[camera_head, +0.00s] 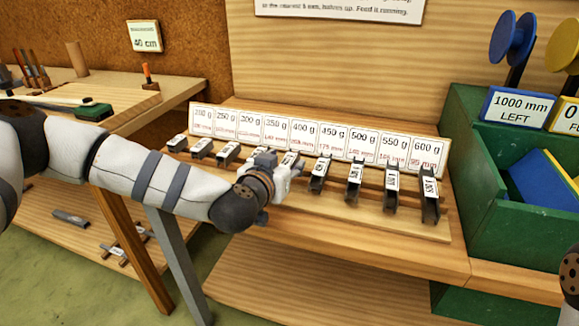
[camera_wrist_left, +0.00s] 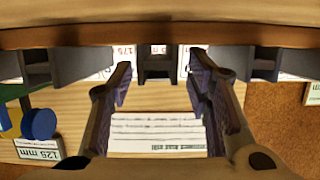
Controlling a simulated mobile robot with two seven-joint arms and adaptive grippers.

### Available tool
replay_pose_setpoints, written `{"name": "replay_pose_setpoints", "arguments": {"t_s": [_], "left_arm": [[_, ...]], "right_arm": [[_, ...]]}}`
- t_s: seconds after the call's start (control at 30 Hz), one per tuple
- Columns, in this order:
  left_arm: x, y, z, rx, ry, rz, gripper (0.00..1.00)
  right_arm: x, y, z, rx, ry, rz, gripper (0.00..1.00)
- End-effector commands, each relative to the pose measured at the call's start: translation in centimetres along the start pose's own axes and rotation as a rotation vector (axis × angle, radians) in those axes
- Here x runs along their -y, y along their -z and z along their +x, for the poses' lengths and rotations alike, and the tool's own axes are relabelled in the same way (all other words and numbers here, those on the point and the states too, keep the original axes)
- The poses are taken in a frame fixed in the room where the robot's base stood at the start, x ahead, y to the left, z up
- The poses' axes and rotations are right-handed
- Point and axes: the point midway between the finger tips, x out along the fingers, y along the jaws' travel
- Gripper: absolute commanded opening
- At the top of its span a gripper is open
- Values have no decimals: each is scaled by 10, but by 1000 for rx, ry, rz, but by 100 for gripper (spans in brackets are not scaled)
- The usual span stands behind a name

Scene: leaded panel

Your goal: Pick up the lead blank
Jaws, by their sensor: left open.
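Several dark grey lead blanks with white labels lie in a row on a wooden rack (camera_head: 395,222), below a sign strip (camera_head: 330,140) reading 200 g to 600 g. My left gripper (camera_head: 290,172) is at the middle of the row, near the 400 g sign, and hides part of the blank there. In the left wrist view its two fingers (camera_wrist_left: 160,78) are apart. One lead blank (camera_wrist_left: 158,62) shows end-on between them, with clear space on both sides. Neighbouring blanks stand outside the fingers at left (camera_wrist_left: 37,68) and right (camera_wrist_left: 264,64). My right gripper is not in view.
A green bin (camera_head: 500,200) stands right of the rack, with a 1000 mm LEFT sign (camera_head: 520,107) and a blue reel (camera_head: 513,38) above it. A wooden panel rises behind the rack. Another workbench (camera_head: 150,100) with tools stands at the left.

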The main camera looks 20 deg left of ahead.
Motion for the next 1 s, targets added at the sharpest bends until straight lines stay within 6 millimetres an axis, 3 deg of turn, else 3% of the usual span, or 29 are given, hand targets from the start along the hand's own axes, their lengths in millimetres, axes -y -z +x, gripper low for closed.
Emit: {"name": "replay_pose_setpoints", "arguments": {"t_s": [0.23,0.43,0.77,0.87,1.0], "left_arm": [[-1,2,3,-2,-2,0,43],[-1,1,2,-2,-2,0,0],[-1,4,2,-5,-2,0,0],[-1,14,-1,-9,-3,1,0],[-2,46,-15,-19,-3,1,0]], "right_arm": [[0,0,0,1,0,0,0],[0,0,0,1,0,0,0],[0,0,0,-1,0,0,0],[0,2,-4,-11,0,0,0],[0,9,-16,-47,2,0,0]]}}
